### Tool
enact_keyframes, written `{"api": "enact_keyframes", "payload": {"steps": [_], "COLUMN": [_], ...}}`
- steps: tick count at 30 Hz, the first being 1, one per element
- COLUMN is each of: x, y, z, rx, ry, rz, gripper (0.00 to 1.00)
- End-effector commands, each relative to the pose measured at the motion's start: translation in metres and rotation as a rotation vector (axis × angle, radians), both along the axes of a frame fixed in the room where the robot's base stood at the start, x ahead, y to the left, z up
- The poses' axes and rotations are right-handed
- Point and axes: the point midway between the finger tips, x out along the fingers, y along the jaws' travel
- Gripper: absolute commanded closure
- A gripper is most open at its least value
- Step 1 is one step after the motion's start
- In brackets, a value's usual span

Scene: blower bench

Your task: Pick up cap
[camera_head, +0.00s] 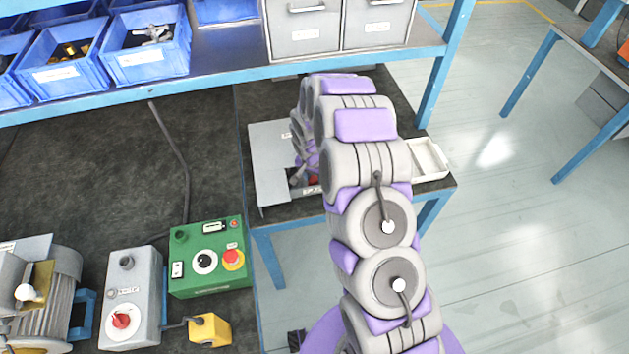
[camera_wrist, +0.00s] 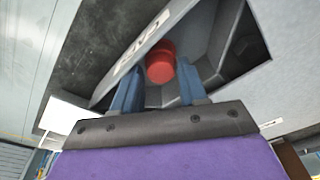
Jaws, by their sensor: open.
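The red cap (camera_wrist: 160,66) shows in the wrist view, inside a grey angled holder (camera_wrist: 215,50) with a white label on its edge. My gripper (camera_wrist: 159,74) is open. Its two blue-grey fingers stand apart, one on each side of the cap in the picture. I cannot tell whether either finger touches it. In the head view a small red patch, likely the cap (camera_head: 313,181), shows at the holder (camera_head: 268,168) beside my arm. My arm hides most of that spot and much of the gripper.
A white tray (camera_head: 430,160) lies right of my arm on the dark bench. A blue shelf (camera_head: 230,78) with blue bins (camera_head: 148,42) and grey drawers (camera_head: 302,22) runs along the back. A green control box (camera_head: 209,258) and a grey switch box (camera_head: 132,298) stand at front left.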

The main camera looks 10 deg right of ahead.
Motion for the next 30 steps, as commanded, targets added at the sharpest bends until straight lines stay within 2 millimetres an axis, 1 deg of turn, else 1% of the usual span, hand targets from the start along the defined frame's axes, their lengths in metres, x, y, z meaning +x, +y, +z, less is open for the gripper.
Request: {"api": "enact_keyframes", "payload": {"steps": [1, 7, 18, 26, 30], "x": [0.0004, 0.0009, 0.001, 0.0012, 0.0011], "y": [0.001, 0.0028, -0.0021, 0.0008, 0.0011], "z": [-0.0025, -0.0012, -0.0012, -0.0001, 0.0067], "rx": [-0.001, -0.003, 0.002, -0.002, -0.003], "ry": [-0.001, -0.003, -0.003, -0.002, -0.003], "rz": [0.002, 0.001, 0.0, 0.001, 0.002], "gripper": [0.58, 0.59, 0.93, 0.94, 0.94]}}
